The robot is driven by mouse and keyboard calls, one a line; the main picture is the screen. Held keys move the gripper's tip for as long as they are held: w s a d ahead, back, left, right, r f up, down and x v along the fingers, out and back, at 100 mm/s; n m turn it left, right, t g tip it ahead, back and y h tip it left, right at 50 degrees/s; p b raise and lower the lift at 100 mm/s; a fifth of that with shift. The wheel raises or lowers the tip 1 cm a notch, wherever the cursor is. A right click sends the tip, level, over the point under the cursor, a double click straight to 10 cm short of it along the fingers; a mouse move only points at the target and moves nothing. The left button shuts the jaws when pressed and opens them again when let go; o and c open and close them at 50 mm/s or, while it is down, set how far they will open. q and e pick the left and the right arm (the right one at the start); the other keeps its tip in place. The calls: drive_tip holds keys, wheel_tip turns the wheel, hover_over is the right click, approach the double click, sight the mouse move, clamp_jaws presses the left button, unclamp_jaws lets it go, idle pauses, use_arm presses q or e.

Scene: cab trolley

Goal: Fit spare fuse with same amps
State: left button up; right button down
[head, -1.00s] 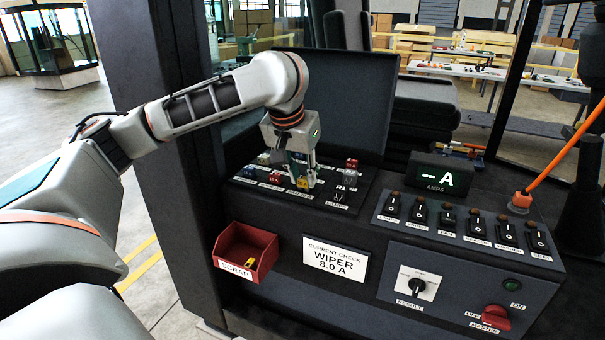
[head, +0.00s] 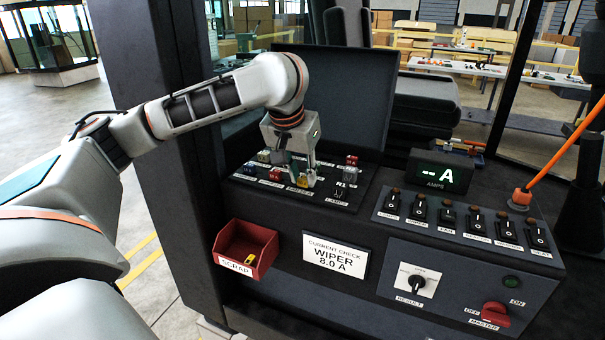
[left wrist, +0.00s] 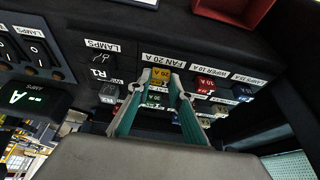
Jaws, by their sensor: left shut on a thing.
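My left gripper (head: 305,177) points down into the fuse panel. In the left wrist view, its fingers (left wrist: 157,90) are shut on a yellow fuse (left wrist: 158,76) marked 20 A, beside the FAN 20 A label (left wrist: 176,61). I cannot tell whether the fuse is fully seated. A red fuse (left wrist: 204,84) sits by the WIPER 10 A label and a blue fuse (left wrist: 242,92) by a LAMPS 15 A label. A LAMPS position (left wrist: 101,57) shows bare metal contacts. The red scrap bin (head: 232,237) holds a small yellow fuse (head: 251,258). My right gripper is not in view.
The raised black lid (head: 345,95) stands behind the panel. At right are the amps display (head: 440,174) reading "-- A", a row of switches (head: 446,216), the result knob (head: 416,283) and red master switch (head: 495,312). A card (head: 335,257) reads wiper 8.0 A.

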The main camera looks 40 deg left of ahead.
use_arm(q)
drive_tip(key=o, duration=0.9)
drive_tip(key=shift+r, duration=0.15)
drive_tip(key=v, duration=1.1)
drive_tip(key=shift+s+d+r, duration=0.1)
drive_tip(key=shift+s+r, duration=0.2)
